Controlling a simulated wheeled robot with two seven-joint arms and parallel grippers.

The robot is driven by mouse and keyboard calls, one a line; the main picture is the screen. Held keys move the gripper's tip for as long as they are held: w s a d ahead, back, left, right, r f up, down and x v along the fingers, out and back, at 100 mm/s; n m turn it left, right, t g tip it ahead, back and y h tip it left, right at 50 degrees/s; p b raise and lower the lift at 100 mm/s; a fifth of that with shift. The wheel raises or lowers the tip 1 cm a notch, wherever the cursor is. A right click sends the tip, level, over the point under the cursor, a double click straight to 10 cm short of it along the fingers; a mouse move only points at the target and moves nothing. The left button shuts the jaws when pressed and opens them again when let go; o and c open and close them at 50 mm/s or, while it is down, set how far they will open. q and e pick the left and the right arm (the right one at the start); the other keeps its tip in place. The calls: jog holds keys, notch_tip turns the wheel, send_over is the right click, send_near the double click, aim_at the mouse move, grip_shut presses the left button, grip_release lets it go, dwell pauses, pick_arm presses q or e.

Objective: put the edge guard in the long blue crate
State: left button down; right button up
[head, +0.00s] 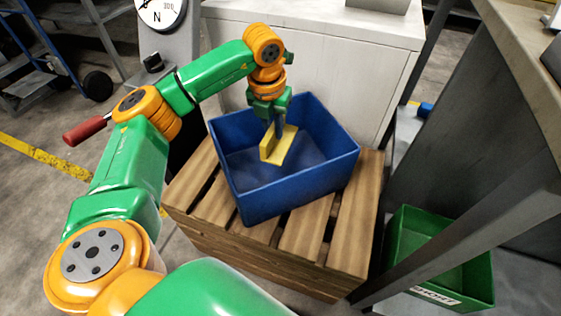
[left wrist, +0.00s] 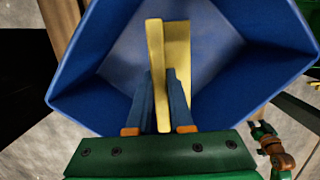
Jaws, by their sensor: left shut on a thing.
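The edge guard (head: 280,145) is a yellow angle-shaped piece. My left gripper (head: 279,128) is shut on it and holds it over the opening of the blue crate (head: 298,192). In the left wrist view the edge guard (left wrist: 156,65) sits between the two fingers of the left gripper (left wrist: 165,85), with the crate's blue walls (left wrist: 85,75) around it. The crate stands on a wooden pallet-like box and its visible floor looks empty. I cannot tell how far the edge guard is above the crate floor.
The wooden slatted box (head: 300,235) carries the blue crate. A white cabinet (head: 325,50) stands behind it. A green bin (head: 440,260) is on the floor at the lower right, beside a grey bench leg. A gauge (head: 161,12) stands at the back left.

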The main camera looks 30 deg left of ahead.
pick_arm(q)
jog(key=shift+f, duration=0.4)
jog(key=b, duration=0.4)
send_over(276, 167)
jog(key=f, duration=0.9)
jog(key=shift+s+f, duration=0.2)
jog(key=shift+s, duration=0.15)
pick_arm(e)
notch_tip(276, 167, up, 9)
jog(key=w, duration=0.1)
jog(key=shift+a+t, duration=0.15)
jog(key=shift+t, duration=0.15)
pick_arm(q)
jog(key=shift+f, duration=0.2)
jog(key=c, duration=0.8)
grip_release()
